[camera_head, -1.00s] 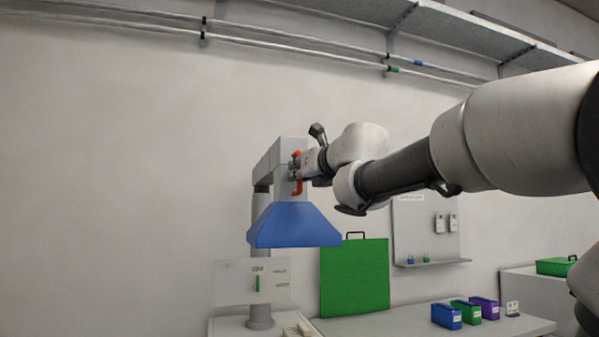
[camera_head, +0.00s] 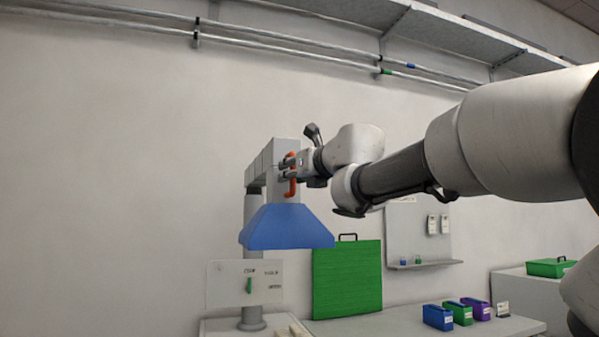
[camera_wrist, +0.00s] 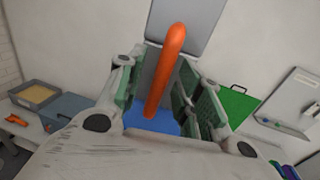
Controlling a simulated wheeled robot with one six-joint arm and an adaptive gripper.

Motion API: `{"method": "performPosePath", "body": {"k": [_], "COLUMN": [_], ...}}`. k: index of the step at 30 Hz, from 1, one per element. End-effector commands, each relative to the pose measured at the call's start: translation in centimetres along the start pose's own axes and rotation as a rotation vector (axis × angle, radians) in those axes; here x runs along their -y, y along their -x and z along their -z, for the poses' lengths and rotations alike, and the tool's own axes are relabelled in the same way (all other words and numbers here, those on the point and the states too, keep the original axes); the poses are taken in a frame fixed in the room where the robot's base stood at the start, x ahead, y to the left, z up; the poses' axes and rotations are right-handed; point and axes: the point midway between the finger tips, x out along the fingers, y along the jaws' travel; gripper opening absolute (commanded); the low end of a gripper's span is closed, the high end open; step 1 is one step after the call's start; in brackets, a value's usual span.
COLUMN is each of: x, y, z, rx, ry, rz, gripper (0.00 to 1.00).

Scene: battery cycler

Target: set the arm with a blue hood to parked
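The arm with the blue hood (camera_head: 287,228) stands on a grey post, with a grey box-like upper link (camera_head: 286,155) that carries an upright orange handle (camera_head: 292,180). The handle also shows in the wrist view (camera_wrist: 165,70). My gripper (camera_head: 290,168) is at the handle. In the wrist view my gripper (camera_wrist: 160,98) has a finger on each side of the handle, with gaps showing, so it looks open around it. A pale panel (camera_head: 225,288) with small labels and a green marker (camera_head: 249,285) is behind the post. The label text is too small to read.
A green case (camera_head: 347,280) stands right of the hood. Blue, green and purple boxes (camera_head: 459,313) sit on the bench at the right. A wall board (camera_head: 405,235) hangs behind. Pipes (camera_head: 300,45) and a shelf run high along the wall. The left wall area is clear.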

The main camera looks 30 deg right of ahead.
Motion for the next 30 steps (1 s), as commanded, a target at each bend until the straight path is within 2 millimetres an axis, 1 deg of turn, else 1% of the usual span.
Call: {"method": "performPosePath", "body": {"k": [6,12,18,30], "x": [0.2,0.2,0.0,0.0], "y": [3.3,5.7,6.7,6.7], "z": [0.0,0.0,0.2,0.2], "rx": [0.001,-0.001,-0.004,-0.005], "ry": [0.002,0.001,-0.001,-0.001], "rz": [0.008,0.006,0.003,0.001], "gripper": [0.35,0.35,0.35,0.35]}}
